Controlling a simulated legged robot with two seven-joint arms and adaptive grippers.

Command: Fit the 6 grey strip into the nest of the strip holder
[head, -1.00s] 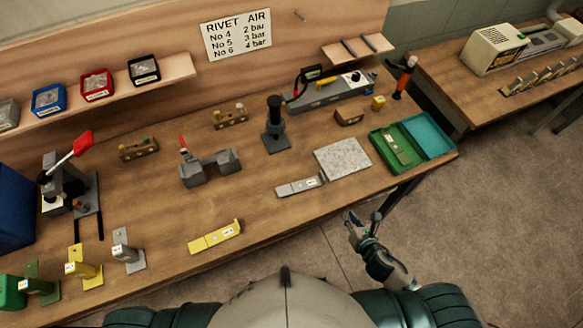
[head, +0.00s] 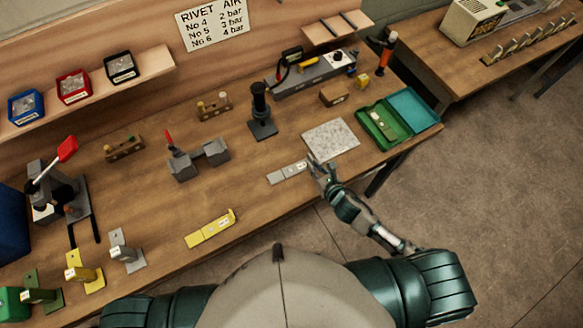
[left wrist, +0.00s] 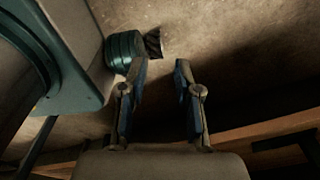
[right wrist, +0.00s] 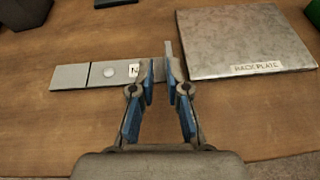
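The grey strip (head: 287,173) lies flat on the bench left of the hack plate. In the right wrist view the strip (right wrist: 108,72) has a round button, a partly hidden label and an upright tab at its right end. My right gripper (right wrist: 160,70) is open, its fingertips close together at the strip's right end; contact cannot be told. It also shows in the head view (head: 320,165). My left gripper (left wrist: 161,65) is open and empty, over the floor, out of the head view. A grey two-block fixture (head: 200,158) with a red lever may be the strip holder; I cannot tell.
The hack plate (right wrist: 245,40) lies right beside my right gripper. A green tray (head: 395,134) is further right. A yellow strip (head: 211,229) lies near the front edge. Coloured stands (head: 85,272) and a red-handled press (head: 60,190) stand left. The bench between strip and fixture is clear.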

